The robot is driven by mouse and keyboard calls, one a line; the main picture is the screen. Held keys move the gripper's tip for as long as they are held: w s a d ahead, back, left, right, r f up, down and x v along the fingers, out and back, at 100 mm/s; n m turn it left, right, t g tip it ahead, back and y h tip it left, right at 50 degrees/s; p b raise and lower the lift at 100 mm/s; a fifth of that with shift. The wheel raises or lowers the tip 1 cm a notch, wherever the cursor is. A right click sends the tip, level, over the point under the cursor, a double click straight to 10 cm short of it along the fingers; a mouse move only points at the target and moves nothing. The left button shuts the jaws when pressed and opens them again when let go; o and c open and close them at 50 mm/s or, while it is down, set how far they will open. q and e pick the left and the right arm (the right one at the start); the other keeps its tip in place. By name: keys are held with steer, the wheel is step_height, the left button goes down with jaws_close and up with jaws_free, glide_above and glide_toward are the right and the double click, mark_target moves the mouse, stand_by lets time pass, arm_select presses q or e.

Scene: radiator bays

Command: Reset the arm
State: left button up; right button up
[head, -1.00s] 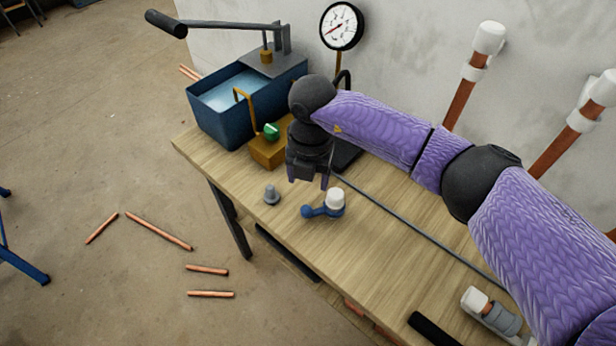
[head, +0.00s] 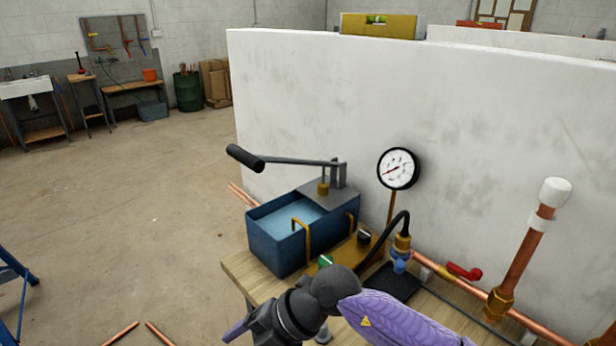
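My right arm, purple with dark joints, comes in from the bottom right of the head view. Its dark wrist bends to the left, and my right gripper (head: 238,332) points to the lower left at the bottom edge. One purple finger shows; the other is not clear, so I cannot tell whether it is open. The gripper appears in front of the workbench's near left corner. My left arm and gripper are not in view.
Close beyond the wrist, a blue pump tank (head: 278,243) with a long lever stands on the wooden workbench (head: 240,272). A pressure gauge (head: 398,168), black hose, red valve handle (head: 464,272) and copper pipes (head: 520,265) run along the white wall. The floor at left is mostly clear.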

step_height(320, 180, up, 12)
steer(key=a+m+t+y, duration=0.2)
steer(key=m+t+y, duration=0.6)
steer(key=t+y, duration=0.15)
steer(key=w+d+m+t+h, duration=0.4)
steer(key=d+m+t+h, duration=0.25)
steer(key=m+t, duration=0.3)
steer(key=s+d+f+m+g+h, duration=0.2)
steer(key=d+f+m+h, duration=0.6)
steer(key=d+m+h, duration=0.4)
steer(key=s+d+f+m+g, duration=0.1)
steer(key=s+d+f+g, duration=0.2)
steer(key=s+f+g, duration=0.55)
steer(key=s+d+f+m+g, duration=0.1)
steer(key=s+d+f+g, duration=0.35)
steer(key=s, duration=0.65)
steer(key=s+f+g, duration=0.2)
steer(key=s+f, duration=0.1)
steer(key=f, duration=1.5)
steer(key=s+d+f, duration=0.2)
steer(key=s+f, duration=0.7)
steer(key=s, duration=0.4)
steer(key=shift+d+f+n+g+h, duration=0.3)
steer(key=shift+d+f+n, duration=0.05)
steer(key=shift+f+n, duration=0.1)
